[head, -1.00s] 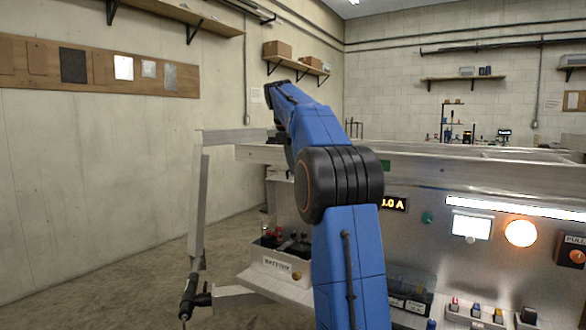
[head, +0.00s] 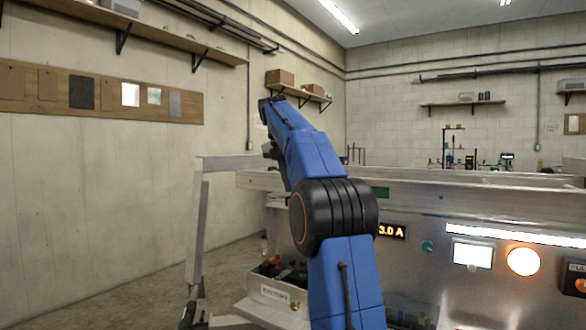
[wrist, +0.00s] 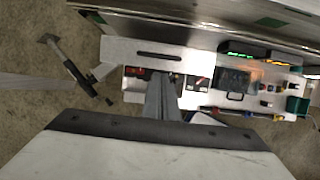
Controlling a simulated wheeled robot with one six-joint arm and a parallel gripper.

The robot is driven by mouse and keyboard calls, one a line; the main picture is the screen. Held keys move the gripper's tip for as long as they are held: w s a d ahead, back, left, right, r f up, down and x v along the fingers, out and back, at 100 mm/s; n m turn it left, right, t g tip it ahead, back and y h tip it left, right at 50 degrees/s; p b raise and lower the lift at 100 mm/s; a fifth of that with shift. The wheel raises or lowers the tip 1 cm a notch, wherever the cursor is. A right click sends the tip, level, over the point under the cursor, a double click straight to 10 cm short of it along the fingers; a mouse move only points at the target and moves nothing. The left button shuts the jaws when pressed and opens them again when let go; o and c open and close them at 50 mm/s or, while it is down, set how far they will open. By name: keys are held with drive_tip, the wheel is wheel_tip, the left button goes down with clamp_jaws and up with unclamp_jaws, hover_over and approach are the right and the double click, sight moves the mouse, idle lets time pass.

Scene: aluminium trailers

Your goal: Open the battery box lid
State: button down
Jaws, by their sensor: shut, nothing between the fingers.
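The battery box (head: 278,297) is a pale, labelled box low at the trailer's front, left of my arm in the head view. Red and black parts show above its front wall, so its top looks at least partly uncovered. In the wrist view red parts of the box (wrist: 138,72) show beside my gripper (wrist: 161,84). A pale panel with a dark slot (wrist: 158,56) lies just beyond the fingertips; I cannot tell whether it is the lid. My gripper is shut and empty, its fingers over the box area. It is hidden in the head view.
The trailer's control panel (head: 480,255) with lit displays is right of my arm. A pale upright post (head: 196,230) and a dark jack (head: 188,312) stand left of the box. Open concrete floor (head: 110,290) lies further left.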

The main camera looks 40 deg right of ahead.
wheel_tip(320, 180, up, 6)
drive_tip(key=d, duration=0.2)
drive_tip(key=shift+w+d+f, duration=0.25)
drive_tip(key=shift+w, duration=0.15)
drive_tip(key=s+a+f+m+t+y, duration=0.1)
drive_tip(key=s+a+f+m, duration=0.45)
drive_tip(key=s+a, duration=0.4)
drive_tip(key=s+a+f+m+t+y, duration=0.1)
drive_tip(key=s+a+f+m, duration=0.5)
drive_tip(key=a, duration=0.6)
drive_tip(key=s+a+f+m, duration=0.3)
drive_tip(key=s+f, duration=0.5)
drive_tip(key=f, duration=0.2)
drive_tip(key=s+a+f+m+t+y, duration=0.1)
drive_tip(key=s+a+f+m, duration=0.3)
drive_tip(key=s+f, duration=0.5)
drive_tip(key=s+a+f+m, duration=0.3)
drive_tip(key=s+f, duration=0.5)
drive_tip(key=f, duration=0.3)
drive_tip(key=shift+s+a+f+t+y, duration=0.2)
drive_tip(key=shift+a+f+t+y, duration=0.1)
drive_tip(key=shift+a, duration=0.3)
